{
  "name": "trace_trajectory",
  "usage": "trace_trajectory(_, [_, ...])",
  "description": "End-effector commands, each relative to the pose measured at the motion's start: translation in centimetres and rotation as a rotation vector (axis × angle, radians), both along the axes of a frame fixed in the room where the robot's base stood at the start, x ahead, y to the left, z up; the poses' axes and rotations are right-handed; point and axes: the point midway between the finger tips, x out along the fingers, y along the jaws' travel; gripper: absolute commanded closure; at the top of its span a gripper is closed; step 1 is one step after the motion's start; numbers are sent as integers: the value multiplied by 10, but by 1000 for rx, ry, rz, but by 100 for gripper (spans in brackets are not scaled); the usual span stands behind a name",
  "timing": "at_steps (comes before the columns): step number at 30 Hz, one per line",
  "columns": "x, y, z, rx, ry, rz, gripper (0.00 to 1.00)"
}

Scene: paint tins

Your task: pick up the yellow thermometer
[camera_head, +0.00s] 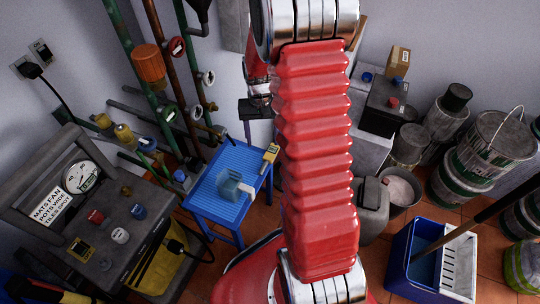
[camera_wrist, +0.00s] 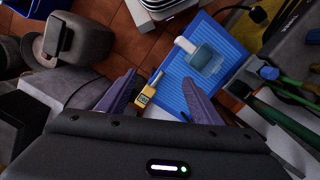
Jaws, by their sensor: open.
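The yellow thermometer (camera_head: 271,153) lies at the far right edge of a blue slatted table (camera_head: 209,211). In the wrist view the yellow thermometer (camera_wrist: 147,97) shows a small display and a pale tip pointing up and right, and the blue table (camera_wrist: 188,68) lies under and beside it. My gripper (camera_wrist: 160,88) is open, with its two purple-grey fingers on either side of the thermometer in the picture. Nothing is between the fingers that I can see gripped. In the head view my gripper (camera_head: 256,110) is partly hidden behind my red arm, above the table's far side.
A clear blue jug-like item with a white handle (camera_head: 232,187) stands on the blue table. Pipes with valves (camera_head: 150,62) rise behind it. A grey cart (camera_head: 122,212) is at left. A grey canister (camera_head: 371,208) and a blue mop bucket (camera_head: 415,262) stand right.

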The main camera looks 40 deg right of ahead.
Motion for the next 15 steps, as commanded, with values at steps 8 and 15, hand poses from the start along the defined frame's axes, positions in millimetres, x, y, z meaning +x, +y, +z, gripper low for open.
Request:
trace_trajectory(8, [17, -33, -64, 6, 35, -115, 41])
trace_trajectory(15, [33, -59, -115, -1, 42, -217, 41])
